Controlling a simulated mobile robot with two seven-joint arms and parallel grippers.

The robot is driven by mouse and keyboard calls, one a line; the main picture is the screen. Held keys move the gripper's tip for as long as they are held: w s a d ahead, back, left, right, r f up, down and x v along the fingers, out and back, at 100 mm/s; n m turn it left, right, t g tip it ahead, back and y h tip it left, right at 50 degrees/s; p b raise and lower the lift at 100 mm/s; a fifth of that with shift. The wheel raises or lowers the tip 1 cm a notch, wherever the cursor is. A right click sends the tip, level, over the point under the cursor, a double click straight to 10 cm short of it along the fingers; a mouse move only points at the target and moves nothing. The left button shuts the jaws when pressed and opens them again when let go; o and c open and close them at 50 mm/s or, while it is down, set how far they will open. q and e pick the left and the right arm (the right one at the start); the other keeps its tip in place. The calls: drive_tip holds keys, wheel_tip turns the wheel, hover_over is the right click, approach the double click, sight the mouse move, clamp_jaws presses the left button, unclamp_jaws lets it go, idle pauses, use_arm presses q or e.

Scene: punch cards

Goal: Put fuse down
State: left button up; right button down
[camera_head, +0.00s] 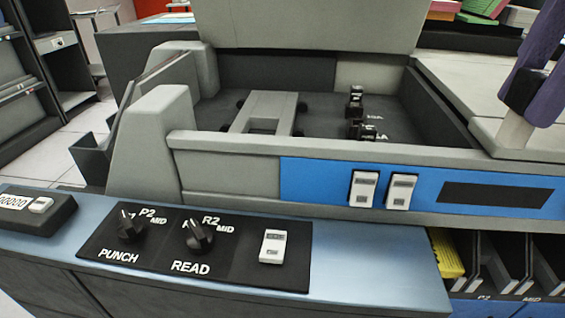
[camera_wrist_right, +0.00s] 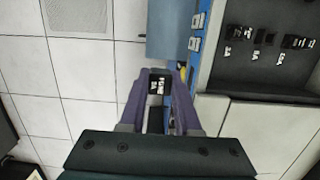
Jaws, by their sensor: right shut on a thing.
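My right gripper (camera_head: 531,100) hangs at the right edge of the head view, above the right part of the machine. Its purple fingers also show in the wrist view (camera_wrist_right: 161,104). They are shut on a small black fuse (camera_wrist_right: 158,87) with white marks, held clear of the surfaces around it. Other black fuses (camera_head: 355,103) stand in the machine's dark recess, near white amp labels. They show at the upper right of the wrist view (camera_wrist_right: 298,42). My left gripper is not in view.
The grey machine (camera_head: 240,150) has a blue strip with two white switches (camera_head: 364,188). A control panel (camera_head: 195,245) with two knobs lies in front. Slots with a yellow item (camera_head: 446,254) are at lower right. A raised lid (camera_head: 305,22) stands behind the recess.

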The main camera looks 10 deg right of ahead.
drive_tip(key=shift+d+f, duration=0.1)
drive_tip(key=shift+f, duration=0.2)
drive_tip(key=shift+w+f+b, duration=0.1)
drive_tip(key=shift+f+b, duration=1.85)
drive_tip(key=shift+f, duration=7.8)
drive_tip(key=c, duration=0.6)
unclamp_jaws()
